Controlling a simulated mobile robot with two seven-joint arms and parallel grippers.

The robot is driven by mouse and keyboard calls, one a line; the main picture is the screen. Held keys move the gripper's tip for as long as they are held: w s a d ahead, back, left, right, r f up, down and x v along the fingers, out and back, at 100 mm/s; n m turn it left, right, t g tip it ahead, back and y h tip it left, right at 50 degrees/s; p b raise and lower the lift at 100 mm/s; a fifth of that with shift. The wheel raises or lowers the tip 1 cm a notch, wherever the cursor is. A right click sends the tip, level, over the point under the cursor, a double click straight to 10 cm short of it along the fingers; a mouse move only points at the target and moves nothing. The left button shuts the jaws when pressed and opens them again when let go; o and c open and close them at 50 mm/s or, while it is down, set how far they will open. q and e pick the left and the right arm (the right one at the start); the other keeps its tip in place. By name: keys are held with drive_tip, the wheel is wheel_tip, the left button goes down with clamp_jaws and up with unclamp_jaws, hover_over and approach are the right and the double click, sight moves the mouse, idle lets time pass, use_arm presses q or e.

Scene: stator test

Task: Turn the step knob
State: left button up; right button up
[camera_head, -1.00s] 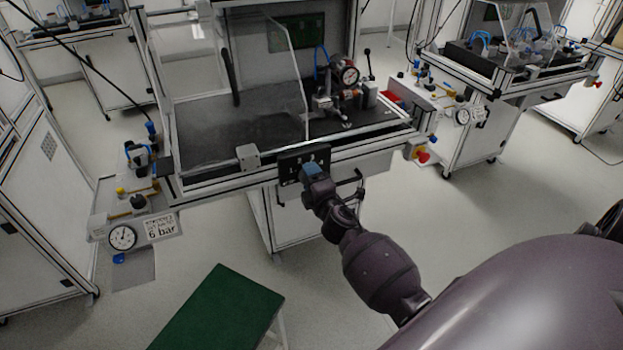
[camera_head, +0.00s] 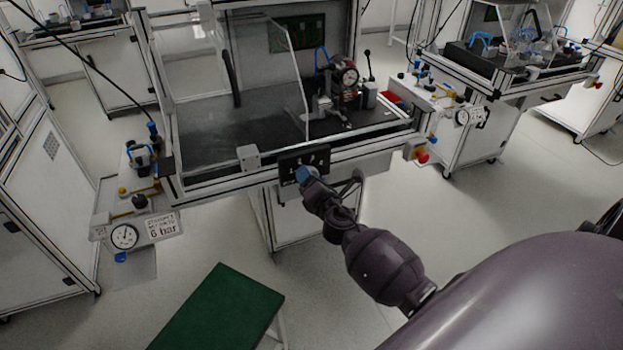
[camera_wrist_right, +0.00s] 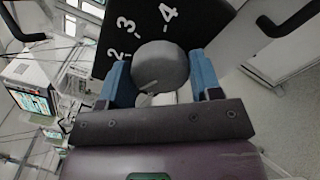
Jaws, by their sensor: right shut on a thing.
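The step knob (camera_wrist_right: 160,68) is a round grey knob on a black panel (camera_wrist_right: 190,22) with white numbers; 2, 3 and 4 are readable in the right wrist view. My right gripper (camera_wrist_right: 163,80) has its blue fingers on both sides of the knob, shut on it. In the head view the black panel (camera_head: 291,160) is on the front of the bench, and my right gripper (camera_head: 303,175) reaches its lower edge; the knob is hidden there by the gripper. My left gripper is not in view.
The bench (camera_head: 215,183) carries a test fixture with a dial gauge (camera_head: 349,77) behind a clear guard. A pressure gauge (camera_head: 124,236) is at its left, a red button (camera_head: 422,156) at its right. A green-topped table (camera_head: 222,312) stands in front.

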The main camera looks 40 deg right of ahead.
idle(0.5)
drive_tip(key=o, duration=0.9)
drive_tip(key=shift+s, duration=0.15)
drive_tip(key=v, duration=1)
drive_tip(key=shift+s, duration=0.3)
